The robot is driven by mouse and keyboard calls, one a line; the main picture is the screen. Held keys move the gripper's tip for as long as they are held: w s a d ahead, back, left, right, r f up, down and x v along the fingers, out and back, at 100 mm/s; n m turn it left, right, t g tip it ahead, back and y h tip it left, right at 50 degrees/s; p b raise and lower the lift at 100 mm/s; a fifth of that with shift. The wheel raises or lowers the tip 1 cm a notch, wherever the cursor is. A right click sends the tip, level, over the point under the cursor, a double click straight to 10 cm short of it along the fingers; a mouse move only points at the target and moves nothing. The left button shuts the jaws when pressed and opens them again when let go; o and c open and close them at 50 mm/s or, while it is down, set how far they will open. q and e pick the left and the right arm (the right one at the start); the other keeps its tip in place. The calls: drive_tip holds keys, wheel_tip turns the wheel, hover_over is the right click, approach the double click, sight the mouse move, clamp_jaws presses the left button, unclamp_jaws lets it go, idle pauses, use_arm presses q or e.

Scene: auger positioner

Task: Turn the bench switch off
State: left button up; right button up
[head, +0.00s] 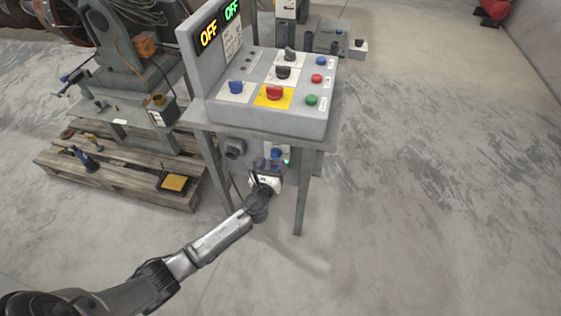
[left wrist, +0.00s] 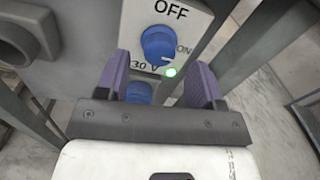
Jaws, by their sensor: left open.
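The bench switch is a blue rotary knob (left wrist: 158,43) on a pale plate with OFF above it and ON at its right. In the head view the knob (head: 276,153) shows on the box under the bench top. My left gripper (head: 267,172) is just in front of and below it. In the left wrist view its two purple fingers (left wrist: 163,75) are open, with the knob ahead, between and beyond their tips. I cannot tell whether they touch anything. My right gripper is not in view.
The control console (head: 265,112) with OFF displays, coloured knobs and buttons stands on the bench above the gripper. Bench legs (head: 301,195) flank the gripper. A grey round fitting (head: 234,148) is left of the switch. A wooden pallet (head: 120,175) lies left.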

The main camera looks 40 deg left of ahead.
sight(276, 155)
use_arm(q)
drive_tip(key=shift+b+x, duration=0.35)
drive_tip(key=shift+x, duration=1.1)
drive_tip(key=c, duration=0.9)
